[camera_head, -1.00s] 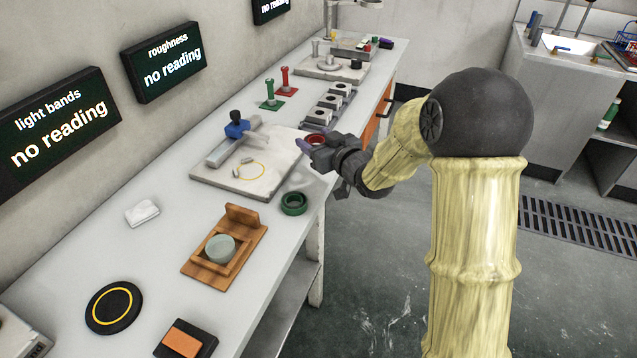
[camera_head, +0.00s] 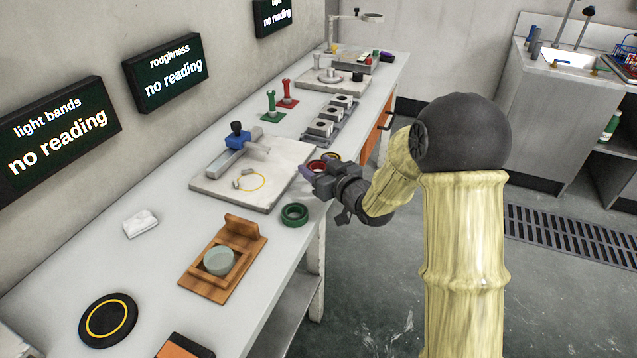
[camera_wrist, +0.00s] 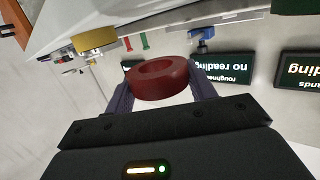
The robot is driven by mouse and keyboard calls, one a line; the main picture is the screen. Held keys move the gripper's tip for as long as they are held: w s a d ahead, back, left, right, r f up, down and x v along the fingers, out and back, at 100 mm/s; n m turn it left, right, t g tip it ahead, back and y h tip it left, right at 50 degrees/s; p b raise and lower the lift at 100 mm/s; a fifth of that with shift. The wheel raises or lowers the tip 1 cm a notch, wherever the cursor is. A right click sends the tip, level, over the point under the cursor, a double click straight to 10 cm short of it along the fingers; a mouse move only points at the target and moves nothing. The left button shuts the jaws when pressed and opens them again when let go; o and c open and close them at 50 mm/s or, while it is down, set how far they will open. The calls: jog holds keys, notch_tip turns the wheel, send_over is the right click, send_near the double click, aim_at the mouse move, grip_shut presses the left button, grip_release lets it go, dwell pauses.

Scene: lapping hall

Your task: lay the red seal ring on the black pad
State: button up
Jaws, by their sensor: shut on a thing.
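The red seal ring (camera_head: 317,165) is in my gripper (camera_head: 311,170), over the bench's front edge beside the stone plate. In the wrist view the red seal ring (camera_wrist: 160,82) sits between the two purple fingers of my gripper (camera_wrist: 163,88), which touch its sides. It looks clear of the bench. The black pad (camera_head: 91,326), a round disc with a yellow circle on it, lies bare at the near left of the bench, well away from my gripper.
The stone plate (camera_head: 215,194) with a blue-topped tool, a wooden stand (camera_head: 245,262) and a white cloth (camera_head: 140,223) lie between. Clear bench surrounds the pad.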

jog(key=shift+f+b, duration=0.5)
jog(key=shift+f, duration=1.75)
jog(key=shift+f, duration=0.3)
jog(key=o, duration=1)
jog(key=shift+r, duration=0.1)
